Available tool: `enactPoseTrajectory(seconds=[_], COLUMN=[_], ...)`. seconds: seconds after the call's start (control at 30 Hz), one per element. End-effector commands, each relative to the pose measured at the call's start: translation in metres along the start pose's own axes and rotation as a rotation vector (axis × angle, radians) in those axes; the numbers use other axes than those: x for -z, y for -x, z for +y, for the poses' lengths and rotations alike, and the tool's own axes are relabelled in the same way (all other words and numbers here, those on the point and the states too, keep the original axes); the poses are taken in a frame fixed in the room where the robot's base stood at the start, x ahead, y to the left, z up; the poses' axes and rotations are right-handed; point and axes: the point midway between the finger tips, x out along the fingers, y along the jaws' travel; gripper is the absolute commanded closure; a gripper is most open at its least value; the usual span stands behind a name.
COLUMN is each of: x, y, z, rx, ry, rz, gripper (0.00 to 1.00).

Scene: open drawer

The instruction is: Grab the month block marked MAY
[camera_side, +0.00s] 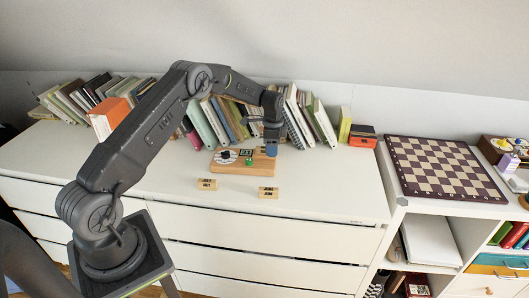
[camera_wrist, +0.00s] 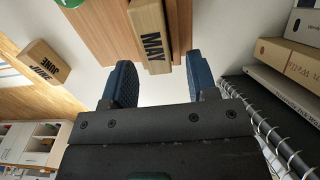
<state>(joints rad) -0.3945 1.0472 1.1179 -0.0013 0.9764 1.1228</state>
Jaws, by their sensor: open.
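In the wrist view, the wooden month block marked MAY (camera_wrist: 150,30) sits at the edge of the wooden calendar base (camera_wrist: 98,32). My gripper (camera_wrist: 161,80) is open, with its two blue-padded fingers on either side of the block's near end. In the side view, my gripper (camera_side: 271,149) is at the right end of the calendar base (camera_side: 228,169) and hides the MAY block there. A loose block marked JUNE (camera_wrist: 43,62) lies to the left in the wrist view.
Two loose wooden blocks, a left one (camera_side: 207,184) and a right one (camera_side: 268,193), lie on the white dresser top in front of the base. Leaning books (camera_side: 312,120) stand close behind my gripper. A spiral-bound book (camera_wrist: 262,125) is near on the right. A chessboard (camera_side: 442,168) is farther right.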

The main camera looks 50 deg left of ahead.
Motion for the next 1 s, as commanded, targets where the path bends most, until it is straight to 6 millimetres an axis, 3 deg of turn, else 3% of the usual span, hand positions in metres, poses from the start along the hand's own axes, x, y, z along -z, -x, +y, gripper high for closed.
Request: enactPoseTrajectory(seconds=[0.27, 0.8, 1.0], x=[0.0002, 0.0001, 0.0002], y=[-0.0024, -0.0021, -0.0019], z=[-0.0005, -0.0004, -0.0005], rx=[0.002, 0.002, 0.002], ry=[0.000, 0.000, 0.000], rz=[0.002, 0.001, 0.001], gripper=[0.48, 0.99, 1.00])
